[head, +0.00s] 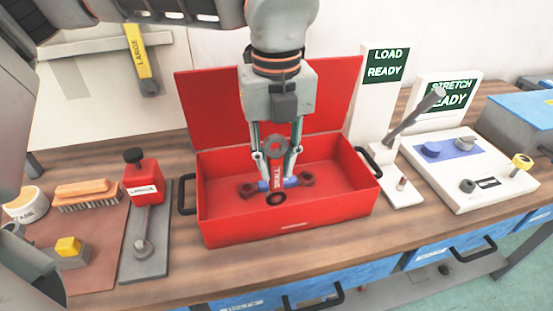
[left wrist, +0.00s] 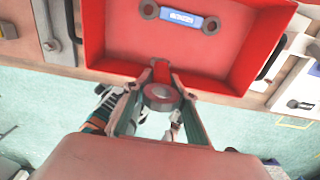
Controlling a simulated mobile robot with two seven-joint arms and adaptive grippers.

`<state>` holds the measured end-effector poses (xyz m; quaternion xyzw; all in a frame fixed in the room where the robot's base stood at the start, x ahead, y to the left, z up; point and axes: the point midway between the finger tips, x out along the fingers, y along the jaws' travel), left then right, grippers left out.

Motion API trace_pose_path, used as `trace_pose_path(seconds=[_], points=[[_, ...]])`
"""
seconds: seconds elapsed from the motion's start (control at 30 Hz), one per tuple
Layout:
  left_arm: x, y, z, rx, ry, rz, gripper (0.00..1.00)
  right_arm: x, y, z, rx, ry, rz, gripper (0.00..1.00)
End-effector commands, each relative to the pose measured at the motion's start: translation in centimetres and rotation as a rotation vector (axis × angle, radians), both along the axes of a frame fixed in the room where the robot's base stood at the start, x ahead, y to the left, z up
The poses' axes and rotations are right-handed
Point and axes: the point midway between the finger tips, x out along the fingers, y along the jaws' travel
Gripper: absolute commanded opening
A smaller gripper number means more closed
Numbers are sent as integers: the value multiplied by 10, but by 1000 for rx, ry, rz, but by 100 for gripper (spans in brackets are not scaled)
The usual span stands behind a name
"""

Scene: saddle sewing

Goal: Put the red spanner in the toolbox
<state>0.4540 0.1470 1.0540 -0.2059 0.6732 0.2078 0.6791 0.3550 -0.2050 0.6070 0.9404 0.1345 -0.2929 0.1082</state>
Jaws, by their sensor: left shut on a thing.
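The red spanner (head: 276,178) has a dark ring at each end and hangs roughly upright in my left gripper (head: 275,160). In the head view both are over the open red toolbox (head: 325,208), and the spanner's lower ring overlaps the box's front part. I cannot tell whether it touches the box. In the left wrist view the spanner's near ring (left wrist: 160,96) shows between the fingers. A blue spanner (head: 291,183) lies on the toolbox floor, partly hidden behind the red one. My right gripper is not in view.
The toolbox lid (head: 205,105) stands open at the back. A red canister device (head: 143,180) and a brush (head: 88,193) are left of the box. A white lever stand (head: 400,185) and a white control panel (head: 470,175) are to the right.

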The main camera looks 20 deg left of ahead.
Motion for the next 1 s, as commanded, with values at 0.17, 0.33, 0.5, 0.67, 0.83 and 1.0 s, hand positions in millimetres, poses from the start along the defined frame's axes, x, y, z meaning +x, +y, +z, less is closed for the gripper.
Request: trace_pose_path(seconds=[0.17,0.33,0.5,0.67,0.83,1.0], points=[[0,0,-4,-1,-1,0,9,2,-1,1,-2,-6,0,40],[0,0,-3,0,0,0,44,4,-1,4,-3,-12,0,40],[0,0,-3,0,0,0,44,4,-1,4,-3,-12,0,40],[0,0,-1,1,-1,0,44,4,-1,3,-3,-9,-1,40],[1,0,18,0,-5,1,44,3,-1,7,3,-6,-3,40],[0,-1,53,-1,-6,2,44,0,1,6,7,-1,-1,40]])
